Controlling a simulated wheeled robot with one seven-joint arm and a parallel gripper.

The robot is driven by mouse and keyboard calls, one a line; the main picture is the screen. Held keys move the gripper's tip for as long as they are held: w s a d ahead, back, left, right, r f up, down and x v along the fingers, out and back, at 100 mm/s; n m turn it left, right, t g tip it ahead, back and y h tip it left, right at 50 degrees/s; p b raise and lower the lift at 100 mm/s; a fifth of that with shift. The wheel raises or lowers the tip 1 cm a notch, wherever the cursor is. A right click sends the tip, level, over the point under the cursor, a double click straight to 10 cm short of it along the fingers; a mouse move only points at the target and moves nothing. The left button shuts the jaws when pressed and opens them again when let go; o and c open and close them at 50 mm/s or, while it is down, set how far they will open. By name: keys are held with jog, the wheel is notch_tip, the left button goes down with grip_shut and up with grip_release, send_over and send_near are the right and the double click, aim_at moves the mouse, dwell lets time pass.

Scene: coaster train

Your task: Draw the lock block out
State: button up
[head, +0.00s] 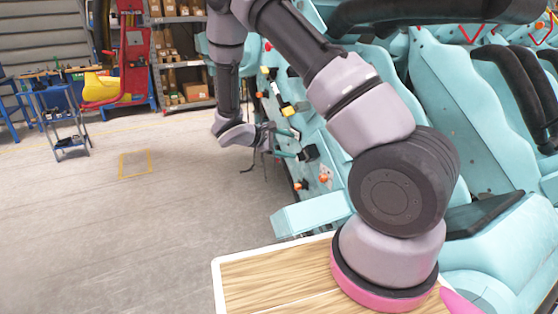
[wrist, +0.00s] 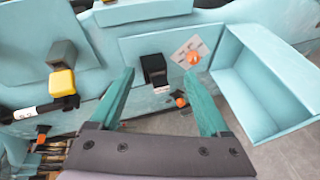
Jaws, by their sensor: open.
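My gripper (head: 288,143) reaches to the side of the teal coaster car in the head view. In the wrist view its two teal fingers (wrist: 162,95) are apart with nothing held between them. A black block (wrist: 153,68) sits on the car's teal panel, in line with the gap between the fingers and beyond their tips. It also shows in the head view (head: 309,152), just past the fingers. No label marks it as the lock block. A yellow-and-black block (wrist: 62,83) sits on the panel further left in the wrist view.
An orange knob (wrist: 193,58) on a pale plate is right of the black block, and another orange knob (wrist: 181,102) is below it. An open teal box (wrist: 262,85) juts out at right. The concrete floor (head: 150,220) at left is mostly clear.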

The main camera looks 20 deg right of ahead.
aim_at(297, 158)
notch_tip(297, 158, down, 7)
jog(key=w+a+n+t, duration=0.2)
jog(key=w+n+t, duration=0.1)
jog(key=n, duration=0.1)
jog(key=shift+h, duration=0.3)
jog(key=x, duration=1)
jog(key=shift+w+d+r, duration=0.1)
grip_shut()
jog(key=c, duration=0.7)
grip_release()
grip_shut()
